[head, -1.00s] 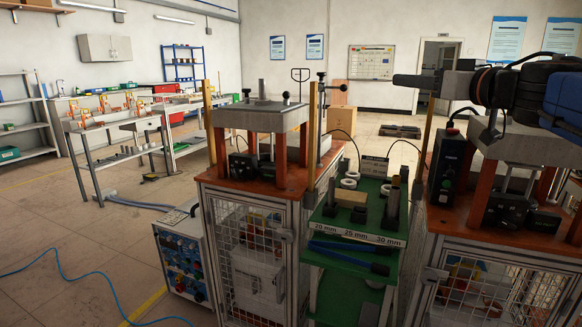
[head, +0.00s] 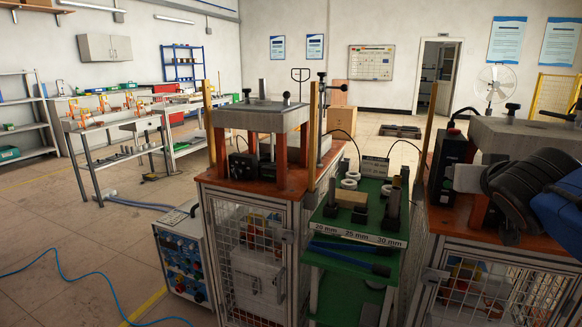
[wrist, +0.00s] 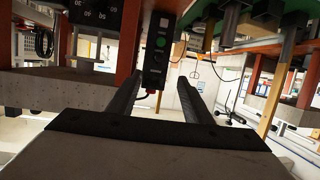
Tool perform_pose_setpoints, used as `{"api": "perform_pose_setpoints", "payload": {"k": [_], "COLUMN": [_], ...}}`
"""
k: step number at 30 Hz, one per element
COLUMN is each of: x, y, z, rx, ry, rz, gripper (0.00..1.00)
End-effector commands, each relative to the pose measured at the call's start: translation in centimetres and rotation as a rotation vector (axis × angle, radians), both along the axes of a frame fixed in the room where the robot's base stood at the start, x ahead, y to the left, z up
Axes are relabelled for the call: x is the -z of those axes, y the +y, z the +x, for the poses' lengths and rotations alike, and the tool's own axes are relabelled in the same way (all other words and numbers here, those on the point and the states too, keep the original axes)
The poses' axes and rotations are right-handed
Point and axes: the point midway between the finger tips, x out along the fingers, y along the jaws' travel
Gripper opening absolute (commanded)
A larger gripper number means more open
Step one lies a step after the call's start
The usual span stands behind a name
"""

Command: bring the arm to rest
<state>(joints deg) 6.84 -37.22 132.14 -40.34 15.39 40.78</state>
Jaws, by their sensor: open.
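My gripper (wrist: 160,84) is open in the wrist view, with its two dark fingers apart and nothing between them. Past the fingertips, a black control box with a green button (wrist: 161,42) shows, and this view looks upside down. In the head view, my arm comes in at the right edge, in front of the right heater station (head: 520,140). Its pale end part points left, near the black control box (head: 447,165). The fingers cannot be made out in the head view.
The left heater station (head: 255,115) stands at the centre. A green cart (head: 330,213) with rings, a wooden block and dark posts stands between the stations. Workbenches and shelves line the left and back. The floor at the left is open, with a blue hose (head: 75,285).

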Motion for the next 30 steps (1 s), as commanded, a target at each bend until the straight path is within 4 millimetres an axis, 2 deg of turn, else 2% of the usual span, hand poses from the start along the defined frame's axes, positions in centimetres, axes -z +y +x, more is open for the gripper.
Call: {"api": "perform_pose_setpoints", "payload": {"k": [1, 3, 9, 12, 15, 18, 21, 30], "x": [2.8, 6.6, 16.6, 20.3, 23.0, 24.5, 25.2, 25.3], "y": [0.2, 0.5, 3.5, 5.4, 7.3, 8.5, 9.2, 9.3], "z": [-1.4, -3.4, -9.9, -13.2, -15.9, -17.8, -18.7, -18.8], "rx": [0.012, 0.019, -0.049, -0.114, -0.182, -0.233, -0.260, -0.267], "ry": [0.076, 0.188, 0.513, 0.651, 0.756, 0.822, 0.855, 0.861], "rz": [0.011, 0.025, 0.073, 0.100, 0.123, 0.138, 0.147, 0.148], "gripper": [0.46, 0.46, 0.46, 0.46, 0.46, 0.46, 0.46, 0.46]}}
